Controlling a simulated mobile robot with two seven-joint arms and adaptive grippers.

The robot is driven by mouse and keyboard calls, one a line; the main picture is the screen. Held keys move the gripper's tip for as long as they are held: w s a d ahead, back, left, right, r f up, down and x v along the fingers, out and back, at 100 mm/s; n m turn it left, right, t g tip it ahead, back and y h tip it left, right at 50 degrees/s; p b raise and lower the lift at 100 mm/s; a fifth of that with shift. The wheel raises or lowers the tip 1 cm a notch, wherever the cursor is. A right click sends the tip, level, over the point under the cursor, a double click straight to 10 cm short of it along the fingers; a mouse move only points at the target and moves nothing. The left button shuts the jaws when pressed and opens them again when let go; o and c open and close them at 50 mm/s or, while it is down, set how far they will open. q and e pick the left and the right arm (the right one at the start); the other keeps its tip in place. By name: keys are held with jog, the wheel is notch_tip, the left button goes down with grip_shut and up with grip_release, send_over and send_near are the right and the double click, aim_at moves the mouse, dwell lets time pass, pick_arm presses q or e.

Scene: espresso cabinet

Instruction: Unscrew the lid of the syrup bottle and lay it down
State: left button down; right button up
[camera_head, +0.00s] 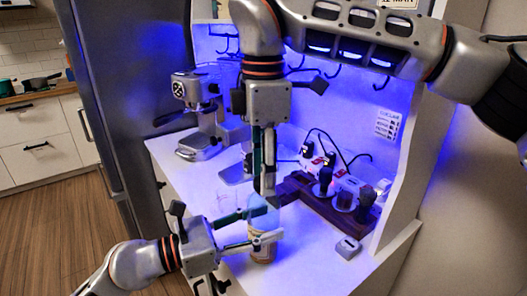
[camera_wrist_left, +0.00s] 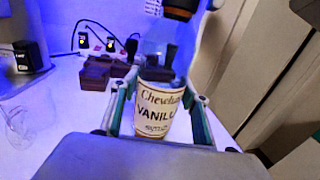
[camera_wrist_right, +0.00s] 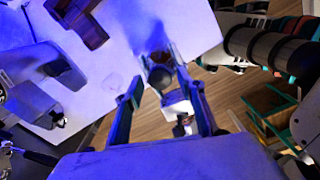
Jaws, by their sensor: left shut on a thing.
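The syrup bottle (camera_head: 262,246) stands upright on the white counter. In the left wrist view, its cream label (camera_wrist_left: 157,112) reads VANILLA. My left gripper (camera_head: 262,226) comes in level from the left and is shut around the bottle's body. My right gripper (camera_head: 268,197) points down from above at the bottle's top. In the right wrist view, its fingers (camera_wrist_right: 161,64) stand apart, with a dark round shape, probably the lid (camera_wrist_right: 160,76), between or just below their tips. I cannot tell whether they touch it. In the head view, the lid is hidden behind the right fingers.
An espresso machine (camera_head: 200,115) stands at the back left of the counter. A dark wooden holder (camera_head: 312,200) with several items lies right of the bottle. A small grey box (camera_head: 348,247) sits near the right edge. Some counter in front of the holder is clear.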

jog(key=shift+f, duration=0.8)
grip_shut()
jog(key=n, duration=0.5)
jog(key=shift+n, duration=0.3)
jog(key=n, duration=0.3)
jog(key=shift+r+n, duration=0.1)
jog(key=shift+n, duration=0.2)
jog(key=n, duration=0.3)
jog(key=shift+n, duration=0.3)
jog(key=shift+o, duration=0.6)
grip_release()
